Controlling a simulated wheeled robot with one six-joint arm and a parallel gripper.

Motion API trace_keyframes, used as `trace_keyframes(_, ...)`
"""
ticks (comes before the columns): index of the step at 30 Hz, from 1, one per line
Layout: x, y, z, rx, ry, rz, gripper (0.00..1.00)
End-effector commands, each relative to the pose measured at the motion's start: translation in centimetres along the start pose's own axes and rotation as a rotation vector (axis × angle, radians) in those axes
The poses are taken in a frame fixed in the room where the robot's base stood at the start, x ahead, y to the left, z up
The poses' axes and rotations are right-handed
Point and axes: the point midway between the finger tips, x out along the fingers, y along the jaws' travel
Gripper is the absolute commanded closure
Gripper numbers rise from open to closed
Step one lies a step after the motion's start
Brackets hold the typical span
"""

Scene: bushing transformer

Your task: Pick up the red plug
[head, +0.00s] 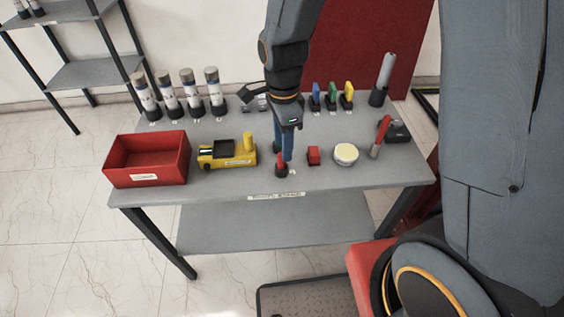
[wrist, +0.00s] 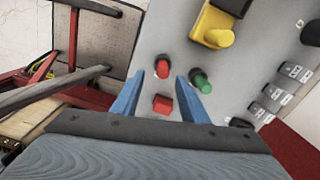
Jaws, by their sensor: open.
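A short red plug (head: 282,169) sits upright with a dark base near the front edge of the grey table (head: 225,187). It also shows in the wrist view (wrist: 163,69), between the ends of my two blue fingers in the picture. My gripper (head: 283,156) is open, points down and is close to this plug. In the wrist view no grip on it shows. I cannot tell the height gap between fingertips and plug. A small red block (head: 313,155) stands just to the right. In the wrist view this block (wrist: 162,103) appears nearer the gripper body.
A green knob (wrist: 200,82) is beside the right finger in the wrist view. A yellow device (head: 227,152) and a red bin (head: 147,160) stand left. A white round item (head: 345,154) and a red-topped stick (head: 380,137) stand right. Several cylinders line the back.

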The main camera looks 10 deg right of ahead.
Motion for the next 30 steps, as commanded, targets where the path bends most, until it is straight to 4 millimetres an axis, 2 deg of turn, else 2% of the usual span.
trace_keyframes(15,4.7,-0.5,0.1,-0.001,0.000,0.002,0.60)
trace_keyframes(25,5.1,-0.6,0.1,-0.001,0.000,-0.001,0.60)
trace_keyframes(26,5.1,-0.5,0.1,-0.001,0.000,-0.001,0.62)
trace_keyframes(30,5.1,-0.5,0.2,-0.001,0.000,-0.001,0.85)
